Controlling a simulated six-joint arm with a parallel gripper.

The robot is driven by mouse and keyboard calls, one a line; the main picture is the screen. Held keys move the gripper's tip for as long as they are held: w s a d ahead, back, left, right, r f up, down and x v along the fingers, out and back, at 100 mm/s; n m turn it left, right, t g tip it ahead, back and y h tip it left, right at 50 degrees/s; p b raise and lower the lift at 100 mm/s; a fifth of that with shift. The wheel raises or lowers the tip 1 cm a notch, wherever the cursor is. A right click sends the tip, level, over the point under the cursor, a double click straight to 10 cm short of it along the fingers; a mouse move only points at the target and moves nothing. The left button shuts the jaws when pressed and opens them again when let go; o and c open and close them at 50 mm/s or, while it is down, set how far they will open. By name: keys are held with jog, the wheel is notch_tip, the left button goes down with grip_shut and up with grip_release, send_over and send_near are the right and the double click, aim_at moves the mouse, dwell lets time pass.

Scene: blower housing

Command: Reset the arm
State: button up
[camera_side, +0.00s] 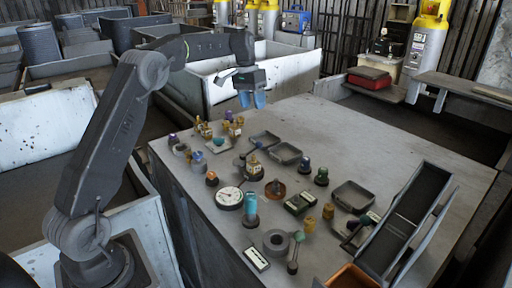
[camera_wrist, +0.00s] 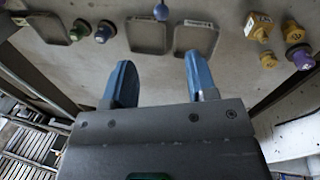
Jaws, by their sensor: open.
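My gripper (camera_side: 252,99) hangs above the far left part of the grey table (camera_side: 330,125), fingers pointing down. Its two blue fingertips are apart, with nothing between them. In the wrist view the open fingers of my gripper (camera_wrist: 160,82) reach toward the table top. Trays and small parts lie beyond the fingertips in that view, none touching them.
Many small parts stand on the table, including a round white dial (camera_side: 229,197), a blue cylinder (camera_side: 251,209) and a grey ring (camera_side: 276,242). The table's far right is clear.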

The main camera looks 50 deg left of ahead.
jog(key=s+d+r+t+y, duration=0.1)
jog(key=s+d+r, duration=0.3)
jog(key=s+d, duration=0.3)
jog(key=s+d+r+t+y, duration=0.1)
jog(key=s+d+r, duration=0.4)
jog(key=s+d, duration=0.25)
jog(key=s+d+f+m+t, duration=0.1)
jog(key=s+d+f, duration=0.2)
jog(key=s, duration=0.5)
jog(key=s+d+f+m+t, duration=0.1)
jog(key=s+d+f, duration=0.3)
jog(key=s, duration=0.5)
jog(key=shift+s+d+f+t, duration=0.15)
jog(key=shift+s+t, duration=0.05)
jog(key=shift+t, duration=0.4)
